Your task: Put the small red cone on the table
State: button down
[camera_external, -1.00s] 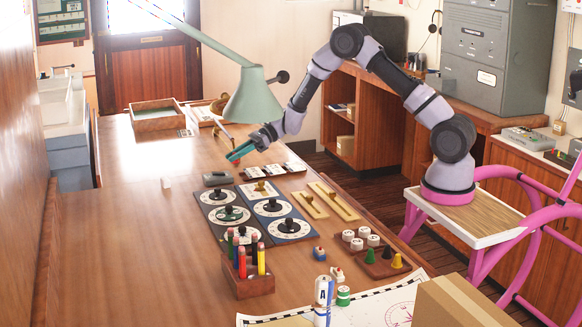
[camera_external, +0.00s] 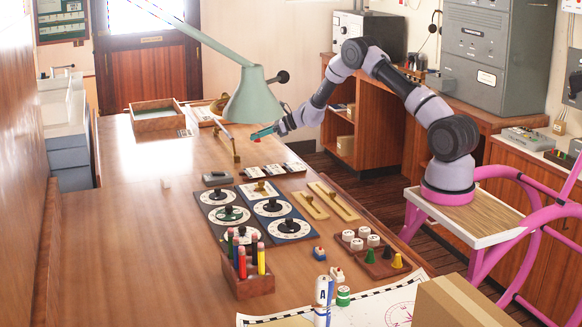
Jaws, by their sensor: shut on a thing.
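My gripper (camera_external: 261,133) is at the end of the arm, over the far right side of the large wooden table (camera_external: 125,225), near the green desk lamp. Its teal fingers are shut on a small red thing, of which only a little shows at the fingers. I take it for the small red cone, but its shape is too small and too covered to make out. The gripper looks raised above the table top, near its right edge. Green, black and yellow cones (camera_external: 397,261) stand on a small wooden board at the near right.
The green lamp (camera_external: 252,97) hangs close to my gripper. Dial panels (camera_external: 285,230), brass-coloured bars (camera_external: 333,200) and a pencil holder (camera_external: 247,285) fill the middle and near table. A shallow wooden tray (camera_external: 157,124) is at the far end. The table's left side is mostly clear.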

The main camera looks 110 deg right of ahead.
aim_at(258, 155)
jog(key=shift+f, duration=2.65)
jog(key=c, duration=0.8)
grip_release()
jog(key=shift+f, duration=0.1)
jog(key=shift+o, duration=0.2)
jog(key=v, duration=1.2)
